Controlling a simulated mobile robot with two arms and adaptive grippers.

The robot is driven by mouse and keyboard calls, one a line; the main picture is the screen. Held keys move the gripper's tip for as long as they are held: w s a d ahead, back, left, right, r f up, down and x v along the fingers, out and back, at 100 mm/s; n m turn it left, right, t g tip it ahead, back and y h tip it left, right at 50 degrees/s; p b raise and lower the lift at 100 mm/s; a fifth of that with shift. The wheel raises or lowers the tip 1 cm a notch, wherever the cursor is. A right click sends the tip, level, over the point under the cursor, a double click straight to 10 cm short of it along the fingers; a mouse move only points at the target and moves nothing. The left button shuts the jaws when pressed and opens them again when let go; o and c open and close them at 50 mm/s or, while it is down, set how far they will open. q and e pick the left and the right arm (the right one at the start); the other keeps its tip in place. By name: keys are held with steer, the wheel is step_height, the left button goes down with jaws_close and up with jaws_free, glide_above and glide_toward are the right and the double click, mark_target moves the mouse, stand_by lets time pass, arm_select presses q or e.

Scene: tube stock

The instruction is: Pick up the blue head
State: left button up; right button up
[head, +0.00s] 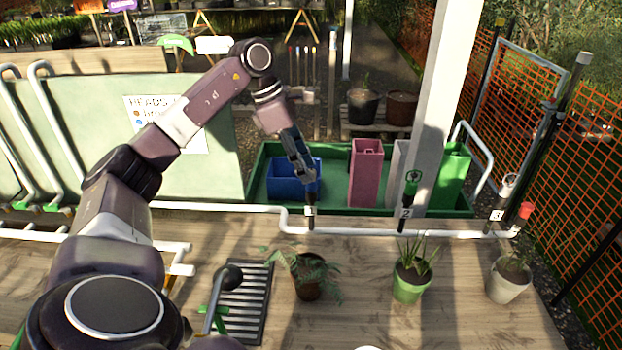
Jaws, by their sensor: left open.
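My left gripper (305,190) is open and points down just above and behind the label 1 on the white pipe (355,232). A short dark stub (311,222) stands on the pipe at that label. I cannot clearly make out a blue head; the gripper covers the top of the stub and the space around it. A green head (411,184) stands on the stub at label 2, and a red head (525,210) is at the right end near label 3. My right gripper is out of view.
A green tray (258,172) behind the pipe holds a blue bin (284,178), a pink bin (366,172) and a green bin (453,178). A white post (440,90) rises near label 2. Potted plants stand on the wooden bench (360,310) in front.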

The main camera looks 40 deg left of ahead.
arm_select(q)
steer(key=x, duration=0.2)
steer(key=shift+w+d+f, duration=0.15)
steer(key=shift+w+f, duration=0.1)
steer(key=shift+f, duration=0.05)
steer(key=shift+w+d+f+p, duration=0.1)
steer(key=shift+w+f+p, duration=0.1)
steer(key=shift+f+p, duration=0.15)
steer(key=shift+s, duration=0.1)
steer(key=c, duration=0.9)
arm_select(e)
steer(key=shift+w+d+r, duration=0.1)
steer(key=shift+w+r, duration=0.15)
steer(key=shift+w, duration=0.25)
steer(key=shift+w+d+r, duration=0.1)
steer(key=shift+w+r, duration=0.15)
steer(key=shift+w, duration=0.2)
